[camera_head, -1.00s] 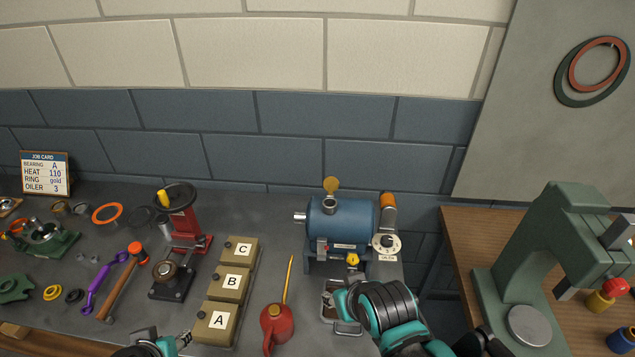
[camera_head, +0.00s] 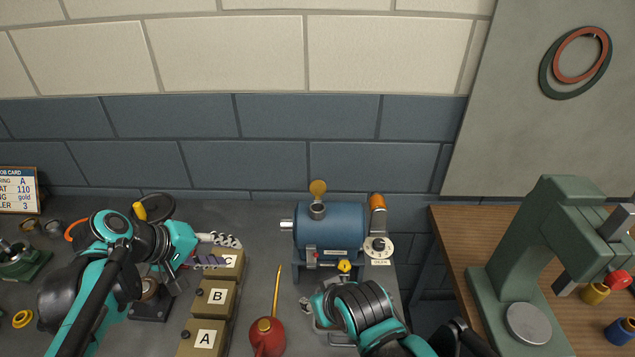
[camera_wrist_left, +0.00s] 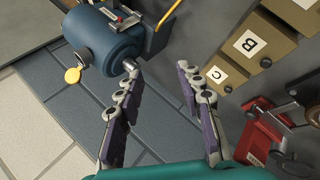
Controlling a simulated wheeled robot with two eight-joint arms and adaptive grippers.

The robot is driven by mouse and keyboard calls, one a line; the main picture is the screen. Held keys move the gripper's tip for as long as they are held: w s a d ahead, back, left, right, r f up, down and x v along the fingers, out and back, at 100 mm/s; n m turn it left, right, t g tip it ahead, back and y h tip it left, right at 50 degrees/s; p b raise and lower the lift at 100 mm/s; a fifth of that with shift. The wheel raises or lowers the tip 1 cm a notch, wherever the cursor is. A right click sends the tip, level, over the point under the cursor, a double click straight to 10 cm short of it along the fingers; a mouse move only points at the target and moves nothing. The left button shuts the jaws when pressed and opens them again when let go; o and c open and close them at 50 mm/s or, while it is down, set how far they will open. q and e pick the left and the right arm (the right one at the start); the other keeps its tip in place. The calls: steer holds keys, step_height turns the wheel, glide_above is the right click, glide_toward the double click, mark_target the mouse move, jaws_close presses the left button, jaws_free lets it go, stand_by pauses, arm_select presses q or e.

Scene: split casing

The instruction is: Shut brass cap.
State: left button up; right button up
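The brass cap (camera_head: 318,187) is a round yellow disc standing upright, open, above the filler neck (camera_head: 317,209) on top of the blue cylindrical casing (camera_head: 343,226). In the left wrist view the cap (camera_wrist_left: 73,75) shows beside the casing (camera_wrist_left: 100,42), at the left. My left gripper (camera_head: 230,251) is above the box marked C, left of the casing and apart from the cap. Its fingers (camera_wrist_left: 157,72) are spread with nothing between them. My right gripper (camera_head: 314,304) is low in front of the casing; its fingers are mostly hidden.
Boxes A (camera_head: 205,338), B (camera_head: 216,297) and C (camera_head: 231,262) stand in a row left of a red oil can (camera_head: 267,336) with a long spout. A green press (camera_head: 535,240) stands on the wooden table at right.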

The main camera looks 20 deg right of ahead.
arm_select(q)
steer(key=w+d+r+g+h, duration=0.35)
steer(key=w+d+h, duration=0.25)
steer(key=w+d, duration=0.5)
steer(key=m+g+h, duration=0.2)
steer(key=g+h, duration=0.2)
steer(key=g, duration=0.4)
glide_toward(318, 184)
steer(key=d+f, duration=0.1)
steer(key=d, duration=0.2)
steer(key=shift+t, duration=0.25)
steer(key=x, duration=0.7)
steer(key=shift+w+d, duration=0.15)
steer(key=shift+w, duration=0.05)
steer(key=shift+c, duration=0.4)
jaws_close()
